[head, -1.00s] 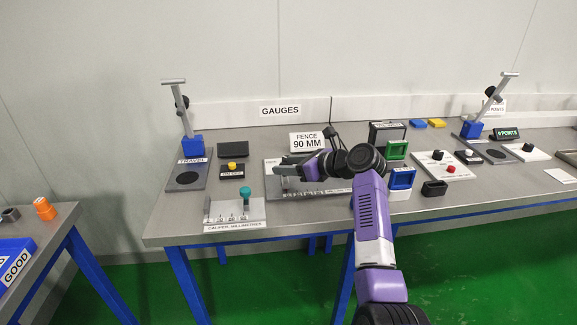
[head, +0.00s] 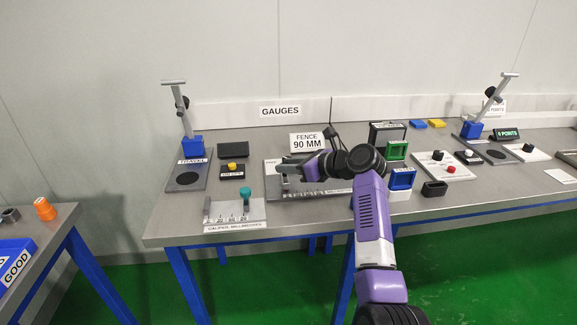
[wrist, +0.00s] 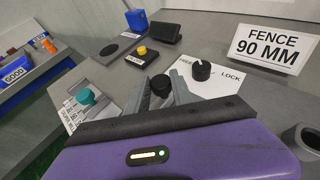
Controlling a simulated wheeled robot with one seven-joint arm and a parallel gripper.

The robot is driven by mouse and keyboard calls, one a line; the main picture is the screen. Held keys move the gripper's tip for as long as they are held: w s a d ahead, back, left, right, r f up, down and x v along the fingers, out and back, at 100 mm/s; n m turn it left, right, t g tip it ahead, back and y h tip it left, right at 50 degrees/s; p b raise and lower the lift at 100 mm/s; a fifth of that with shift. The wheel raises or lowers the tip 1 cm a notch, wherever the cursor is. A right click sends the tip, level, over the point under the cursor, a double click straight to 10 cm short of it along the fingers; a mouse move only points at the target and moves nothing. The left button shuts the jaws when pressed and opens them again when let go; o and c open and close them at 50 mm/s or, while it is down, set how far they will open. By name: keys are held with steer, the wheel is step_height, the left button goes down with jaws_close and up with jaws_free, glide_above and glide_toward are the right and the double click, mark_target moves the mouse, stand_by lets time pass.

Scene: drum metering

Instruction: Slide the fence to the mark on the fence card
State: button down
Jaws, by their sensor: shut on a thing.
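The fence card (wrist: 272,48) reads "FENCE 90 MM" in the wrist view; it also stands behind the fence plate in the head view (head: 307,142). The grey fence plate (head: 325,191) lies on the bench, with its scale largely hidden by my arm. My gripper (head: 285,168) is over the plate's left part. In the wrist view my gripper (wrist: 160,92) is shut on the black fence knob (wrist: 160,84), between its two fingers. A separate black knob (wrist: 202,70) sits by the FREE and LOCK labels. The fence's scale reading cannot be made out.
The caliper board (head: 238,216) with a teal knob (wrist: 86,96) lies left of the plate. A small yellow-button box (head: 232,169) and the travel gauge (head: 188,177) stand farther left. Green (head: 397,150) and blue (head: 402,178) frames are at the right, near my arm.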

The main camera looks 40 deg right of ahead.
stand_by(0.8)
steer(key=s+d+p, duration=0.1)
steer(key=d, duration=0.1)
steer(key=s+d+p, duration=0.3)
steer(key=d+p, duration=0.1)
steer(key=shift+s+d+r, duration=0.15)
steer(key=shift+s+d, duration=0.05)
steer(key=shift+d, duration=0.05)
steer(key=shift+s+d+f, duration=0.2)
steer(key=shift+s+d, duration=0.15)
steer(key=shift+d, duration=0.1)
steer(key=c, duration=1.1)
jaws_free()
steer(key=shift+s+r, duration=0.1)
